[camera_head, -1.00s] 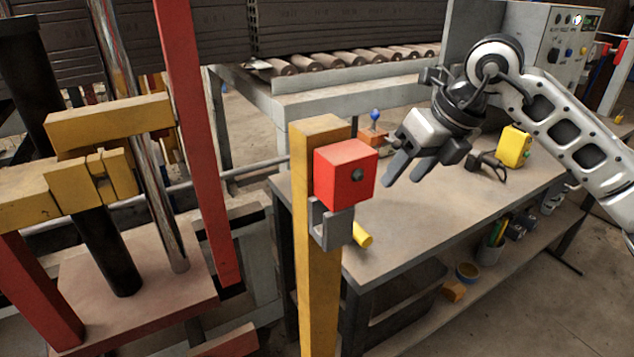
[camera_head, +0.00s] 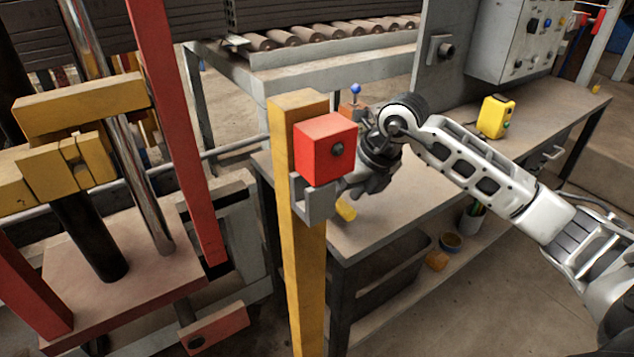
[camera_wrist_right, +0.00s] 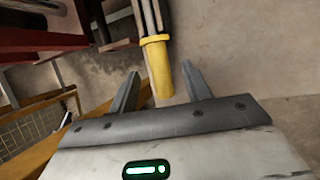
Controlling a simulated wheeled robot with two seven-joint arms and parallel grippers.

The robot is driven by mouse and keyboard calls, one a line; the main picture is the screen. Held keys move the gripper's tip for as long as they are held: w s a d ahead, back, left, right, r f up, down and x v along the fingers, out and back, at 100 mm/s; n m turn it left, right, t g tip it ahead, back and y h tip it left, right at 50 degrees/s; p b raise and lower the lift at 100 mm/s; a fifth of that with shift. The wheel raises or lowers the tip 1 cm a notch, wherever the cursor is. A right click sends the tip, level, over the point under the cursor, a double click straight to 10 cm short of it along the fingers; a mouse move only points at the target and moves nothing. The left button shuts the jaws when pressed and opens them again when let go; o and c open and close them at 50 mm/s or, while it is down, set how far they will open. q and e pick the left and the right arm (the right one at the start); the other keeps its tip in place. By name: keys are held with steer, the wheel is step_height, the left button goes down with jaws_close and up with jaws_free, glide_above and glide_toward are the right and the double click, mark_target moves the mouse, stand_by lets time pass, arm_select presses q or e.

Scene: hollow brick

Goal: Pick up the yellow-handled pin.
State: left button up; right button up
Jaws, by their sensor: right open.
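The pin's yellow handle (camera_head: 345,211) sticks out at the right of the grey bracket (camera_head: 313,201), below the red box (camera_head: 325,147) on the yellow post. In the right wrist view the yellow handle (camera_wrist_right: 158,70) has a collar, with a metal shaft running up from it. My right gripper (camera_wrist_right: 160,73) is open, one finger on each side of the handle's end; I see no clear contact. In the head view my right gripper (camera_head: 362,183) is just above the handle, its fingers partly hidden behind the red box and bracket. My left gripper is not in view.
The yellow post (camera_head: 300,270) stands in front of the workbench (camera_head: 400,200). A red and yellow press frame (camera_head: 80,110) fills the left. A yellow device (camera_head: 496,117) stands on the bench. A control box (camera_head: 520,45) is at the upper right.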

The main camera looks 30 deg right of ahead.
steer(key=shift+x, duration=1.05)
jaws_close()
